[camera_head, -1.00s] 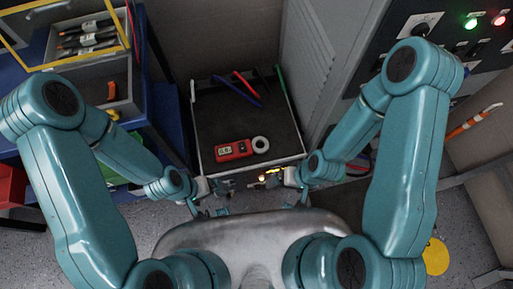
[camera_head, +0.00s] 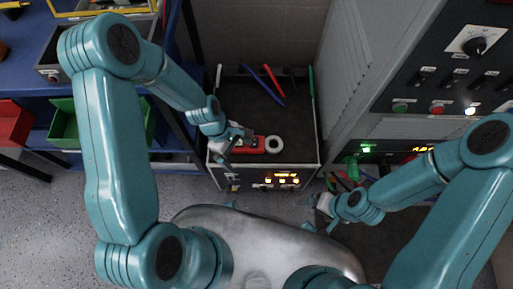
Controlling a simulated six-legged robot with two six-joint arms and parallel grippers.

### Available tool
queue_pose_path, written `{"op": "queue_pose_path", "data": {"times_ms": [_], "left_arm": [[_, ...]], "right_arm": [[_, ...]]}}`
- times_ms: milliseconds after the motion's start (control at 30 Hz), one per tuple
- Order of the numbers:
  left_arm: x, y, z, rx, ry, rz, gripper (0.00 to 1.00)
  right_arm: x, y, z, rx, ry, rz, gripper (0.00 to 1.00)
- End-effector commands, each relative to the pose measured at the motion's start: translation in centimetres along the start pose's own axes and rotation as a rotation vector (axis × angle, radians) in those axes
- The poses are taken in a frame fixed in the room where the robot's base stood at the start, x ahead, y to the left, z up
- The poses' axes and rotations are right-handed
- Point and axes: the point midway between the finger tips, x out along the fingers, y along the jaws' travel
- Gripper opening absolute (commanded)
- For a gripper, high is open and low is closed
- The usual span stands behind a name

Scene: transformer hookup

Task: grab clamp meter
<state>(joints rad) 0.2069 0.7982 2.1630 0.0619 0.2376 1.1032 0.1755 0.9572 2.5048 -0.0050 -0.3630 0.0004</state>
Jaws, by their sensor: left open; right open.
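The clamp meter (camera_head: 251,146) is a red body with a pale ring-shaped jaw (camera_head: 274,144). It lies near the front edge of a dark-topped cabinet in the middle of the head view. My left gripper (camera_head: 232,148) is open at the left end of the red body and hides part of it. I cannot tell whether its fingers touch the meter. My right gripper (camera_head: 318,214) is open and empty, low in front of the cabinet and to its right, away from the meter.
The cabinet top (camera_head: 250,108) also carries blue, red and green rods at its back. Lit displays (camera_head: 283,180) show on its front. A control panel (camera_head: 450,80) stands at the right. Blue shelving with a green bin (camera_head: 70,125) and a red bin (camera_head: 14,122) is at the left.

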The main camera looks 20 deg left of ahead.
Motion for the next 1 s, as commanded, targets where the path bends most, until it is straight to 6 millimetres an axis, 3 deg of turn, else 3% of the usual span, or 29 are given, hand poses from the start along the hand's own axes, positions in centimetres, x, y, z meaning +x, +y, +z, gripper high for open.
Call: {"op": "queue_pose_path", "data": {"times_ms": [33, 200, 300, 467, 567, 800, 1000], "left_arm": [[1.0, 1.6, -1.8, -0.096, 0.003, 0.023, 1.00], [-0.1, 5.7, -5.3, -0.360, -0.006, 0.091, 1.00], [-0.8, 7.2, -6.7, -0.430, -0.008, 0.132, 1.00], [-1.2, 8.2, -7.3, -0.463, -0.009, 0.159, 1.00], [0.3, 8.5, -7.2, -0.463, -0.010, 0.157, 1.00], [6.1, 9.4, -7.2, -0.459, -0.009, 0.156, 1.00], [8.8, 10.0, -7.3, -0.458, -0.008, 0.160, 1.00]], "right_arm": [[2.6, 0.9, 0.0, 0.000, 0.000, 0.000, 1.00], [6.9, 2.5, -0.1, 0.001, -0.001, 0.000, 1.00], [8.6, 3.1, -0.1, 0.000, -0.001, 0.000, 1.00], [9.3, 3.4, -0.2, 0.000, 0.000, 0.000, 1.00], [9.6, 3.5, -0.2, 0.001, 0.000, 0.000, 1.00], [10.9, 4.0, -0.2, 0.000, 0.000, 0.000, 1.00], [11.5, 4.2, -0.2, 0.001, 0.000, 0.000, 1.00]]}}
